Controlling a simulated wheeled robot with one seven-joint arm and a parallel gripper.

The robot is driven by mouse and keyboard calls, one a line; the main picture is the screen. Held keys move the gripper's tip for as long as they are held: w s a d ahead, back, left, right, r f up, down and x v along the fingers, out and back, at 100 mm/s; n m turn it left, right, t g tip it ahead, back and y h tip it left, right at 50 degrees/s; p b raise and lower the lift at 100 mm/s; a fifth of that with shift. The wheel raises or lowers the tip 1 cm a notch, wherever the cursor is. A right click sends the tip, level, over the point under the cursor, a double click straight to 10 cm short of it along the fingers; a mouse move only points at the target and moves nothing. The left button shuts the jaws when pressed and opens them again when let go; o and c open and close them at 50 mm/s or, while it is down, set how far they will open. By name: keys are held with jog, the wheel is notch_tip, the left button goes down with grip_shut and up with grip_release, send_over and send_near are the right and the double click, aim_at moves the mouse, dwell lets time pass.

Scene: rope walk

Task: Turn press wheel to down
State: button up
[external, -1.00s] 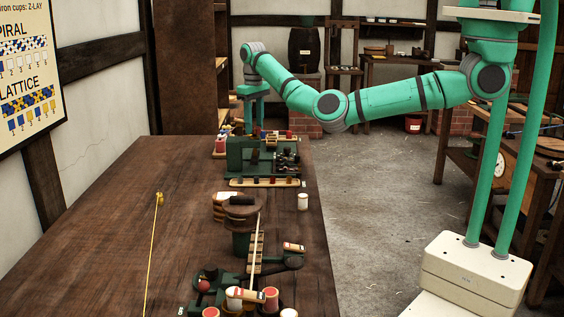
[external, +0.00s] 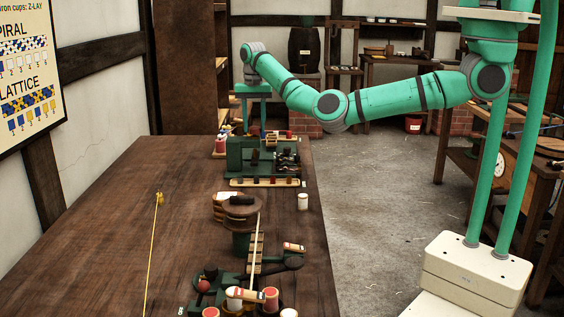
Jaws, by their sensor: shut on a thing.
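My gripper (external: 254,126) is at the far end of the long table, pointing down, with its fingers at the dark green press (external: 240,152). It is shut on what appears to be the press wheel, which is small and mostly hidden here. I cannot read which way the wheel is turned. The press stands upright on the table, with dark parts at its right side.
A wooden drum (external: 241,207) on a green stand, a white cup (external: 303,202) and several small spools stand nearer on the table (external: 110,220). A yellow cord (external: 152,245) runs along its clear left part. The floor (external: 370,220) to the right is open.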

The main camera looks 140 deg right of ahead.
aim_at(254, 127)
jog(key=shift+m, duration=0.9)
jog(key=o, duration=1.1)
jog(key=shift+c, duration=0.2)
jog(key=shift+r, duration=0.1)
notch_tip(254, 127, up, 11)
jog(key=shift+d+f, duration=0.1)
jog(key=shift+f, duration=0.1)
